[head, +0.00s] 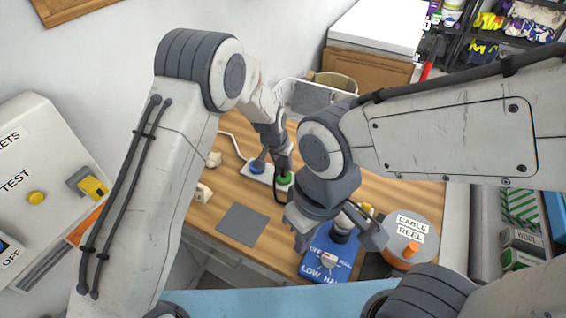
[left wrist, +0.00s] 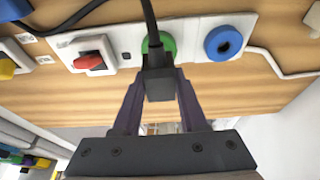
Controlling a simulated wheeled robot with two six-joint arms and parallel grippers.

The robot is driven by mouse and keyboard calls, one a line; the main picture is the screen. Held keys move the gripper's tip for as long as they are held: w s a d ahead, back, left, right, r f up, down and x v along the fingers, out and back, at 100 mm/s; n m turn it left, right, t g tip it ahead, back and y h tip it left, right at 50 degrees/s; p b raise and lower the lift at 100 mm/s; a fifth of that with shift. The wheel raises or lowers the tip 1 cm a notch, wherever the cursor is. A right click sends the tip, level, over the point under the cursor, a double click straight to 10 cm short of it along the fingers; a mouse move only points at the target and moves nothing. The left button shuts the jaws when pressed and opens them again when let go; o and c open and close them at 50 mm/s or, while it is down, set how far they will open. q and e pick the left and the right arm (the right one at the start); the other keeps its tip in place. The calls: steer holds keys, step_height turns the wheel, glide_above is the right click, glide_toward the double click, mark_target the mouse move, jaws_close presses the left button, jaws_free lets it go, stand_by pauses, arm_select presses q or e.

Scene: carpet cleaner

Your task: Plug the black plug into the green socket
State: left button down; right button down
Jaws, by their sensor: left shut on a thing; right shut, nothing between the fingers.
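The black plug (left wrist: 160,84) is between the fingers of my left gripper (left wrist: 157,92), which is shut on it. Its black cable (left wrist: 149,22) runs up from it in the left wrist view. The green socket (left wrist: 167,43) sits directly behind the plug and is partly covered by it. I cannot tell whether the plug touches or enters the socket. In the head view my left gripper (head: 272,160) is at the socket strip, close to the green socket (head: 284,179). My right gripper (head: 304,240) is shut and empty, low over the bench's front near the blue box.
A blue socket (left wrist: 223,42) is beside the green one on the white strip. A red switch (left wrist: 90,61) sits on its other side. A blue control box (head: 325,262) and an orange-topped cable reel (head: 408,240) stand at right. A grey mat (head: 242,224) lies on the bench.

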mark_target(278, 170)
arm_select(q)
steer(key=shift+f+b, duration=1.25)
steer(key=shift+f, duration=0.2)
steer(key=shift+c, duration=1.8)
jaws_free()
steer(key=b+v, duration=0.2)
steer(key=v, duration=0.8)
steer(key=shift+a+r, duration=0.1)
steer(key=shift+r, duration=0.15)
steer(key=s+a+r+g, duration=0.1)
steer(key=s+a+r, duration=0.2)
steer(key=s, duration=1.3)
steer(key=s+a+r+m+g, duration=0.1)
steer(key=s+a+r+g, duration=0.1)
steer(key=s, duration=1.4)
step_height(278, 170, up, 3)
steer(key=shift+a+f+y, duration=0.2)
steer(key=shift+a+y, duration=0.1)
steer(key=shift+a, duration=0.35)
